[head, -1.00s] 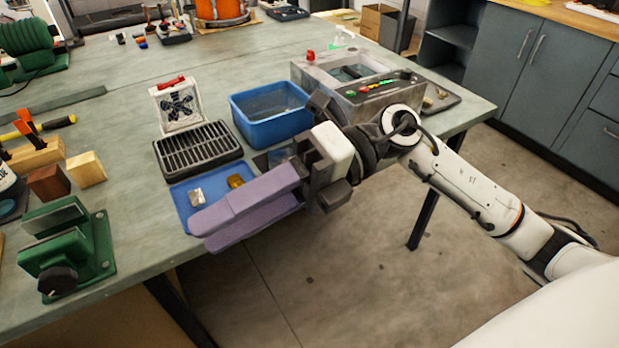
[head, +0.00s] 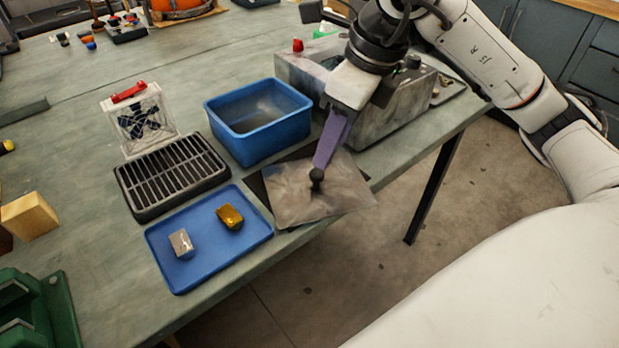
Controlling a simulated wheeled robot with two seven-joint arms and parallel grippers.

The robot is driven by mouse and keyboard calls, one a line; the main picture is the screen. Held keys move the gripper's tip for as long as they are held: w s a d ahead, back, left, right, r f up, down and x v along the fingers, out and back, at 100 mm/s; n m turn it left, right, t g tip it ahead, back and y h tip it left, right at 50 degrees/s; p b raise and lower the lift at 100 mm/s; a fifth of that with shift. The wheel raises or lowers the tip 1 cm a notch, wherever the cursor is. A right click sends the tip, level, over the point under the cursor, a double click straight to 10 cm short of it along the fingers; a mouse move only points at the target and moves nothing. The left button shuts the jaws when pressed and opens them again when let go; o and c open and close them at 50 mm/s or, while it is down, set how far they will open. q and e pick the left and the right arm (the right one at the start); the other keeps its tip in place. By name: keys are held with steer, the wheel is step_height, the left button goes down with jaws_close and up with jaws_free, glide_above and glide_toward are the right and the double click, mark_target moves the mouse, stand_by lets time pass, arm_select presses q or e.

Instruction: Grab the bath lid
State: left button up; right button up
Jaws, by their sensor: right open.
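The bath lid (head: 290,193) is a flat grey metal-looking plate with a small black knob (head: 317,176). It lies at the table's front edge, between the blue tray and the bath, and its near right corner appears to reach past the edge. My right gripper (head: 322,162) points down over the lid, its purple fingers at the knob. It is open; the fingers overlap in this view, so I cannot tell whether they straddle or touch the knob. The grey bath (head: 388,120) stands behind, partly hidden by my right arm. My left gripper is out of view.
A blue tray (head: 190,273) holds a silver block (head: 181,243) and a gold block (head: 230,217). A black slotted rack (head: 150,200) and a white fan-like frame (head: 140,120) are further left.

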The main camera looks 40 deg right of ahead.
mark_target(318, 173)
steer(key=shift+a+f, duration=0.15)
steer(key=shift+f, duration=0.5)
steer(key=x, duration=0.4)
steer(key=shift+w+a+f, duration=0.1)
steer(key=shift+a+f, duration=0.2)
steer(key=shift+f, duration=0.05)
steer(key=shift+w+f, duration=0.2)
steer(key=shift+f, duration=0.3)
jaws_close()
steer(key=shift+r, duration=0.1)
